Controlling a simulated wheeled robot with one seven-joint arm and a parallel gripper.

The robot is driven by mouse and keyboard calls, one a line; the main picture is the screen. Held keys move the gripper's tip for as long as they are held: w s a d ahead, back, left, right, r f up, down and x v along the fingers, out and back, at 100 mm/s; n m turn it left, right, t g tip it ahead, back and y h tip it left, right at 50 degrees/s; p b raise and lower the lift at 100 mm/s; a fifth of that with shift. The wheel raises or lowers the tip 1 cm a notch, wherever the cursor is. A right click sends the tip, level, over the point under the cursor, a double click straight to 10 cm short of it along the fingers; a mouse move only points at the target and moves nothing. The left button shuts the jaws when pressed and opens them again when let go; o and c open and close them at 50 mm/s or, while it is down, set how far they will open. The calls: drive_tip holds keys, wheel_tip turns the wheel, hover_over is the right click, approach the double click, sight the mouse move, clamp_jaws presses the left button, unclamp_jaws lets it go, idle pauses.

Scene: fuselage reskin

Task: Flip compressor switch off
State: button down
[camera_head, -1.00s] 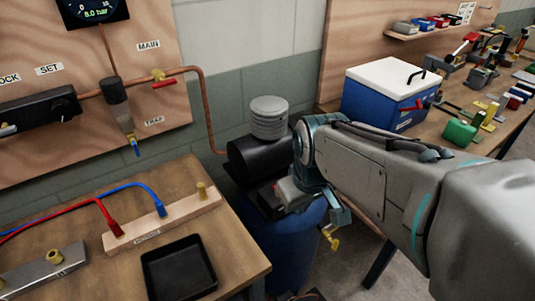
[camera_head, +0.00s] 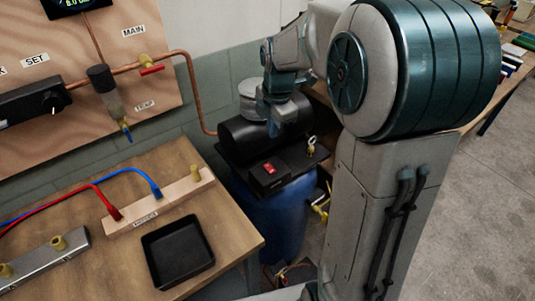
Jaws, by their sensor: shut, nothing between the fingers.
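The compressor stands between the workbench and my arm. It has a blue tank (camera_head: 275,225), a black motor housing (camera_head: 240,138) and a grey ribbed cylinder (camera_head: 247,104), partly hidden by my gripper. Its red rocker switch (camera_head: 270,168) sits on a small black box (camera_head: 268,182) on top of the tank. Which way the rocker is tipped is too small to tell. My gripper (camera_head: 275,131) is shut and empty. It points down behind the switch box in the picture, near the motor housing, and appears apart from the switch.
A brass fitting (camera_head: 311,146) stands right of the switch box, and a brass valve (camera_head: 320,209) sticks out of the tank's side. The wooden workbench (camera_head: 222,226) with a black tray (camera_head: 178,252) is at left. A copper pipe (camera_head: 196,100) runs down the wall.

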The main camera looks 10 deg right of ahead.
sight(267, 165)
drive_tip(key=shift+w+n, duration=0.3)
drive_tip(key=shift+n, duration=0.1)
drive_tip(key=shift+f, duration=0.1)
drive_tip(key=f, duration=0.4)
drive_tip(key=w+f+p, duration=0.1)
drive_tip(key=f, duration=0.4)
drive_tip(key=f+p, duration=0.1)
drive_tip(key=f, duration=0.3)
drive_tip(key=shift+w+a+f, duration=0.25)
drive_tip(key=shift+a+f, duration=0.05)
drive_tip(key=shift+f, duration=0.1)
